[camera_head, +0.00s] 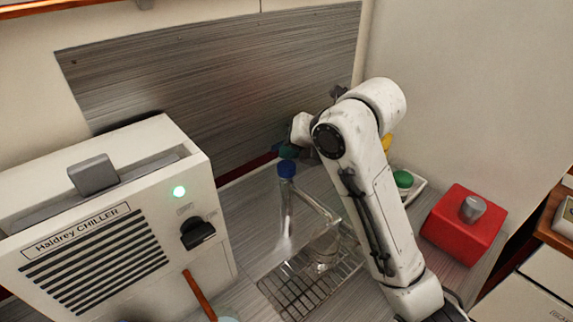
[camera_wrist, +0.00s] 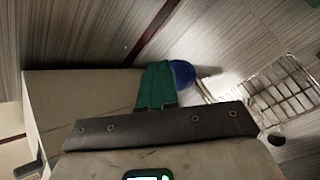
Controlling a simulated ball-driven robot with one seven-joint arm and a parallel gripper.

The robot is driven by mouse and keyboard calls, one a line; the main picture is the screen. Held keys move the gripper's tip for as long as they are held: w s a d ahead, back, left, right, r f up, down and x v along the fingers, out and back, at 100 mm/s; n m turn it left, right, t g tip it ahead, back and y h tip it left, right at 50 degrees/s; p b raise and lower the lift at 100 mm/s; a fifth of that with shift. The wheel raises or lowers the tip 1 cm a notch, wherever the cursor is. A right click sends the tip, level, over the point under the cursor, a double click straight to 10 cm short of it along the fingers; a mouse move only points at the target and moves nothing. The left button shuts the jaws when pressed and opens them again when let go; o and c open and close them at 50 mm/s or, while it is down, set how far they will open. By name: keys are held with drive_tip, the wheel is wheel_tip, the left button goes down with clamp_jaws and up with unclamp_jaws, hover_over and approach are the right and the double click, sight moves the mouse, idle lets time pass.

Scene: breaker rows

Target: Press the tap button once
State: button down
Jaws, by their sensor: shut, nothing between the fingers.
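The tap (camera_head: 288,212) is a shiny metal column with a spout reaching to the right, and a round blue button (camera_head: 287,168) sits on its top. My gripper (camera_head: 286,152) is just above and behind the button in the head view, with its green fingers shut and empty. In the wrist view the shut fingers (camera_wrist: 157,82) are right beside the blue button (camera_wrist: 184,73), which they partly cover. I cannot tell whether they touch it. A clear glass (camera_head: 325,252) stands under the spout. I cannot tell whether water is running.
A drip grid (camera_head: 300,290) lies under the glass. A red box (camera_head: 463,228) with a grey knob and a white tray (camera_head: 420,184) are right of my arm.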

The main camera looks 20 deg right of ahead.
sight(291, 167)
drive_tip(key=shift+f, duration=0.1)
idle(0.7)
drive_tip(key=shift+f+b, duration=0.35)
drive_tip(key=shift+f+b, duration=0.7)
drive_tip(key=shift+f, duration=0.25)
idle(1.1)
drive_tip(key=shift+r, duration=0.1)
drive_tip(key=shift+r+p, duration=0.95)
drive_tip(key=shift+r, duration=0.3)
drive_tip(key=shift+r+p, duration=1.8)
drive_tip(key=shift+r, duration=0.8)
drive_tip(key=shift+f, duration=0.1)
